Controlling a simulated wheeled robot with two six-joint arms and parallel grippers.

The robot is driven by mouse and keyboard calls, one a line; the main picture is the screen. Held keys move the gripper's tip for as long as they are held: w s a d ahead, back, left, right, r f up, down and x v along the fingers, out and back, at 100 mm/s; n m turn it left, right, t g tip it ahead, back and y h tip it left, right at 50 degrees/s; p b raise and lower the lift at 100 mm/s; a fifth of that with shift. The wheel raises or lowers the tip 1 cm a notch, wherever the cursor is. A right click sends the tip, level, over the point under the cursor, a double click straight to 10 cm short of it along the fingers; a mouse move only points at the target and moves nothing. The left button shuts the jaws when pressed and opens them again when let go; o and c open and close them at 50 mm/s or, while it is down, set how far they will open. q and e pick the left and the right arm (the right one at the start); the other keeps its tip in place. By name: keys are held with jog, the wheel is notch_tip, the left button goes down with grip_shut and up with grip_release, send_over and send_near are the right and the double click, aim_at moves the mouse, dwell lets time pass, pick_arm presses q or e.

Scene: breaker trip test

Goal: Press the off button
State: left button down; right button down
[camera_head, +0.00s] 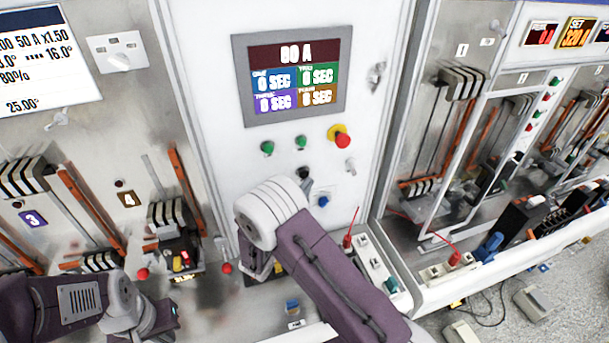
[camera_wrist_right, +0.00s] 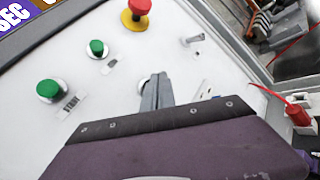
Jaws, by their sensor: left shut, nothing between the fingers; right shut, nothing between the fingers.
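The white control panel (camera_head: 215,65) carries two green buttons (camera_head: 267,147), (camera_head: 301,142) and a red mushroom button (camera_head: 341,137) on a yellow collar. In the right wrist view, a pale round button rim (camera_wrist_right: 143,84) shows just behind the fingertips of my right gripper (camera_wrist_right: 157,92). The fingers are shut and empty, point at the panel and hide most of that button. I cannot tell contact, nor read a label marking the off button. In the head view my right arm hides most of that gripper. My left gripper (camera_head: 165,318) is shut, low at left, away from the panel.
A display (camera_head: 292,75) sits above the buttons. A metal key switch (camera_wrist_right: 192,40) is right of the fingers. Red leads (camera_head: 349,240) stand in a terminal strip below. Breaker bays with levers (camera_head: 60,205) flank the panel at left and right.

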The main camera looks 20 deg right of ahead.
dwell(0.8)
jog(key=shift+w, duration=0.4)
jog(key=shift+w+b, duration=0.5)
dwell(0.5)
jog(key=shift+s, duration=0.15)
dwell(0.3)
jog(key=shift+s, duration=0.75)
jog(key=shift+s, duration=0.1)
jog(key=s, duration=0.4)
jog(key=shift+s+a+b, duration=0.1)
jog(key=shift+s+b, duration=0.25)
jog(key=shift+s, duration=0.05)
